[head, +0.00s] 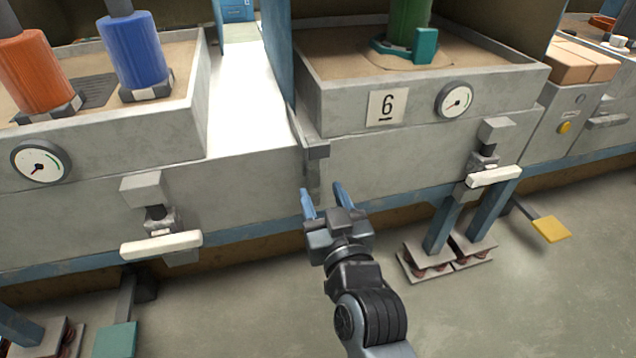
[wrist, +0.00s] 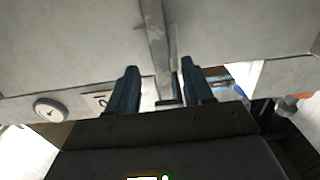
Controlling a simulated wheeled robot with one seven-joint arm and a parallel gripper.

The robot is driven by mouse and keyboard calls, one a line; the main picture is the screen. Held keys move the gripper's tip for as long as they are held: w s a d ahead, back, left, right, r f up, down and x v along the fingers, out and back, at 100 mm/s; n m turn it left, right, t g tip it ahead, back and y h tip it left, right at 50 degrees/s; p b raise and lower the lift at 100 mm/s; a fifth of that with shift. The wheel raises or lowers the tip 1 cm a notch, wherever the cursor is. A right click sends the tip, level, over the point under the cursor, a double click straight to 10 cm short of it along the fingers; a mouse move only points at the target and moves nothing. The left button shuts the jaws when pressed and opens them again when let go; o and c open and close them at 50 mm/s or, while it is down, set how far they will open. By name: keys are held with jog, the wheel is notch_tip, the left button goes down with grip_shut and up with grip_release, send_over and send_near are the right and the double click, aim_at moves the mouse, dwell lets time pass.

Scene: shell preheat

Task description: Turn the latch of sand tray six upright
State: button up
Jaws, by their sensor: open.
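Sand tray six (head: 345,104) is a grey box of sand with a white "6" plate (head: 387,107) on its front. Its latch (head: 494,177) is a white bar lying roughly level on a dark pivot, low on the right of the front. My gripper (head: 321,200) is open and empty, left of and apart from the latch, in front of the tray's left lower part. In the wrist view my two blue fingers (wrist: 158,88) stand apart before the grey front. The latch does not show in the wrist view.
A neighbouring tray at left has its own level white latch (head: 161,244). A dial (head: 455,100) sits above the tray six latch. Blue legs (head: 442,222) and a yellow pedal (head: 550,229) stand below it. A grey bracket (head: 316,150) is near my fingers. Floor at lower right is clear.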

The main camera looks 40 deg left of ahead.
jog(key=shift+v, duration=1.3)
jog(key=s+d+f+m+t+h, duration=0.1)
jog(key=s+d+f+m+h, duration=0.25)
jog(key=d, duration=0.45)
jog(key=s+d+f+m+t+h, duration=0.2)
jog(key=s+d, duration=0.3)
jog(key=d, duration=0.3)
jog(key=s+d+f+m+t+h, duration=0.1)
jog(key=s+d+f+m+h, duration=0.2)
jog(key=d, duration=0.5)
jog(key=s+d+r+m+h, duration=0.1)
jog(key=s+d+r+h, duration=0.15)
jog(key=s+d, duration=0.6)
jog(key=s+d+r+m+h, duration=0.1)
jog(key=s+d+r+h, duration=0.15)
jog(key=s+d, duration=0.6)
jog(key=s+d+r+p, duration=0.1)
jog(key=s+d+r, duration=0.2)
jog(key=s+r, duration=0.15)
notch_tip(320, 180, up, 30)
jog(key=p, duration=2.9)
jog(key=shift+w+h, duration=0.3)
jog(key=shift+h, duration=0.05)
